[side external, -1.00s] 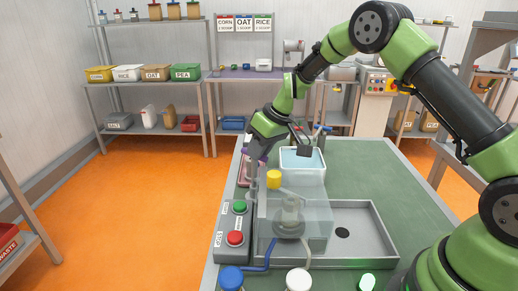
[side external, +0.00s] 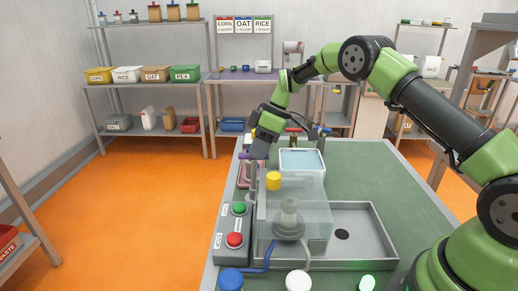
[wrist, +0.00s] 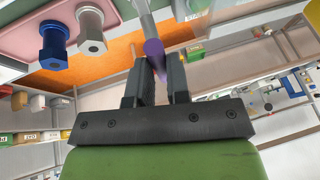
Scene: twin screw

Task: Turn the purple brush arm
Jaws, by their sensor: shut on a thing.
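The purple brush arm (wrist: 155,55) shows in the wrist view between the two black fingers of my gripper (wrist: 158,75), with a grey shaft (wrist: 147,20) running on from it. The fingers are shut on its purple part. In the side external view, my gripper (side external: 258,150) is over the left edge of the bench, behind the yellow knob. Only a little purple shows there, and the gripper hides the rest. A grey upright (side external: 254,185) stands just below it.
A clear housing with a yellow knob (side external: 273,180) stands in front, with a blue-filled white bin (side external: 301,162) behind it. A control box with a green button (side external: 239,207) and a red button (side external: 235,240) is at the left. A grey tray (side external: 365,232) lies right.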

